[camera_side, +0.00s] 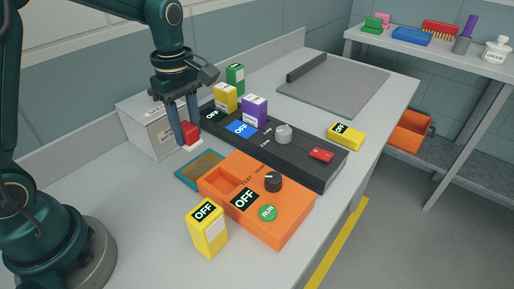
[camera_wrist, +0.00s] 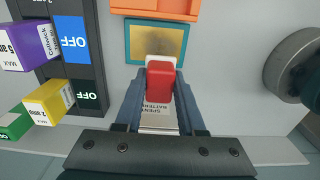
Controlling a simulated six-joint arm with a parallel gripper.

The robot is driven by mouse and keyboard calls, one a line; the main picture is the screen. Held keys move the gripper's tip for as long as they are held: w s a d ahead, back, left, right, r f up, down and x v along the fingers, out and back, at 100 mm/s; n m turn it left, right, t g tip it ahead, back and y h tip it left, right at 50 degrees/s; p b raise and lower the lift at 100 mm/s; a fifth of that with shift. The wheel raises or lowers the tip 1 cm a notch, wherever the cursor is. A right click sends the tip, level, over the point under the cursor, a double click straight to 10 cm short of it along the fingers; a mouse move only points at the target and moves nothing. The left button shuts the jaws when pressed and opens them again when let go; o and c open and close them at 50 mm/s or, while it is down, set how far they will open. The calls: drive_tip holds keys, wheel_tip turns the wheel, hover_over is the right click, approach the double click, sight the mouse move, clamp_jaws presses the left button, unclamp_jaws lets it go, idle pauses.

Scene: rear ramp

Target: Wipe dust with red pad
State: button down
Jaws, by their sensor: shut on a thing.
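My gripper (camera_side: 183,126) is shut on a red pad (camera_side: 191,131) with a pale underside, held near the grey spent-battery box. In the wrist view the red pad (camera_wrist: 160,80) sits between the fingertips of my gripper (camera_wrist: 162,84). The dusty plate (camera_side: 201,170) is a brownish-gold surface in a teal frame on the bench, left of the orange box. In the wrist view the dusty plate (camera_wrist: 158,41) lies just beyond the pad, and the pad hides part of its near edge. I cannot tell from these views whether the pad touches it.
The orange box (camera_side: 285,227) with a knob and green RUN button adjoins the plate. A yellow block (camera_side: 208,236) stands in front. The black panel (camera_side: 300,163) carries yellow and purple blocks. The grey box (camera_side: 143,130) stands behind my gripper. The bench's front left is clear.

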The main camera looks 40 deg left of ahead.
wheel_tip(320, 180, down, 6)
drive_tip(key=shift+s+r, duration=0.1)
drive_tip(key=shift+r, duration=0.05)
drive_tip(key=shift+d+f, duration=0.15)
drive_tip(key=shift+f, duration=0.15)
drive_tip(key=shift+d+f, duration=0.1)
drive_tip(key=shift+d, duration=1.85)
drive_tip(key=a, duration=0.4)
drive_tip(key=shift+a, duration=0.15)
drive_tip(key=shift+w, duration=0.8)
drive_tip(key=shift+d, duration=2)
drive_tip(key=shift+a, duration=2.05)
drive_tip(key=shift+d+r, duration=0.1)
drive_tip(key=shift+r, duration=4)
